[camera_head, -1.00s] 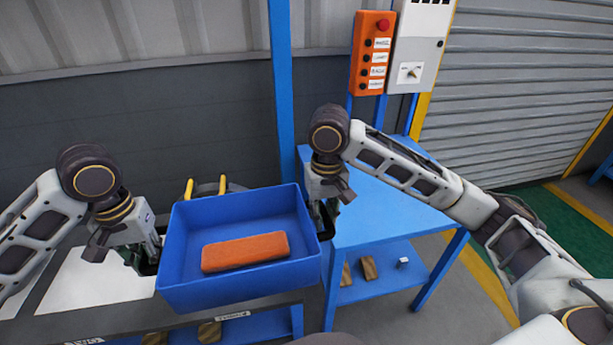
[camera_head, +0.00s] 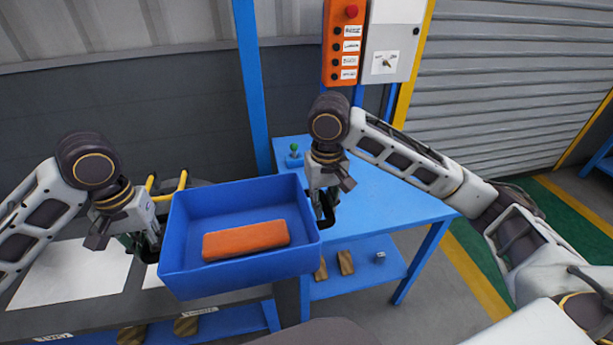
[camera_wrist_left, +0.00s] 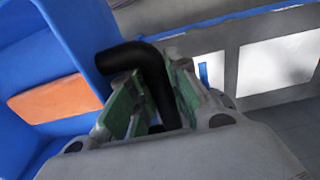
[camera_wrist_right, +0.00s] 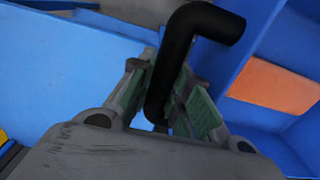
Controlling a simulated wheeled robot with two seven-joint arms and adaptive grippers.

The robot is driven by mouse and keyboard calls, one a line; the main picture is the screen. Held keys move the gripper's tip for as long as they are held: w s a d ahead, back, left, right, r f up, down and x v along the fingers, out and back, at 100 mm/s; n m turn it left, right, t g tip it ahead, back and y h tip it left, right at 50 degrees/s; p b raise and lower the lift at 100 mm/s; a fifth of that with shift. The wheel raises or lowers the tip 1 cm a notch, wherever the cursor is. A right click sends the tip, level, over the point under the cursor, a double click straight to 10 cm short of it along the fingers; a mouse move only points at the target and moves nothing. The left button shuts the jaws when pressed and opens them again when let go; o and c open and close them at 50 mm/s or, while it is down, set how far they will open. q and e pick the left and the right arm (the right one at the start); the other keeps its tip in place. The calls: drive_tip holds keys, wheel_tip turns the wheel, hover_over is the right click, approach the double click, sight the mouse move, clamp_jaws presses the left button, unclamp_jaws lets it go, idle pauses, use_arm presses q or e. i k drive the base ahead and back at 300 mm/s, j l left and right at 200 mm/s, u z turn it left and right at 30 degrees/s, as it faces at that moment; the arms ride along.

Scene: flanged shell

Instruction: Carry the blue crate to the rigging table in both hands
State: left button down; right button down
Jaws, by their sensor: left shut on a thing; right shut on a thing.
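The blue crate (camera_head: 240,275) is held up between my two grippers in the head view, with an orange block (camera_head: 246,240) lying inside it. My left gripper (camera_head: 150,248) is shut on the crate's black handle (camera_wrist_left: 150,70) at its left side. My right gripper (camera_head: 324,215) is shut on the black handle (camera_wrist_right: 180,50) at its right side. The crate looks roughly level. The crate wall also shows in the left wrist view (camera_wrist_left: 85,35) and the right wrist view (camera_wrist_right: 245,60).
A blue table (camera_head: 390,205) stands behind and to the right, with a small green-topped item (camera_head: 294,155) on it and small blocks on its lower shelf (camera_head: 355,275). A grey table with white sheets (camera_head: 75,272) is below left. A blue post (camera_head: 252,90) rises behind the crate.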

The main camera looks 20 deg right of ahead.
sight(363, 183)
drive_tip(key=l, duration=0.6)
drive_tip(key=i+l, duration=0.15)
drive_tip(key=l, duration=0.4)
drive_tip(key=i+l, duration=0.2)
drive_tip(key=l, duration=0.15)
drive_tip(key=i+l, duration=0.15)
drive_tip(key=l, duration=0.15)
drive_tip(key=i+l, duration=0.2)
drive_tip(key=l, duration=0.15)
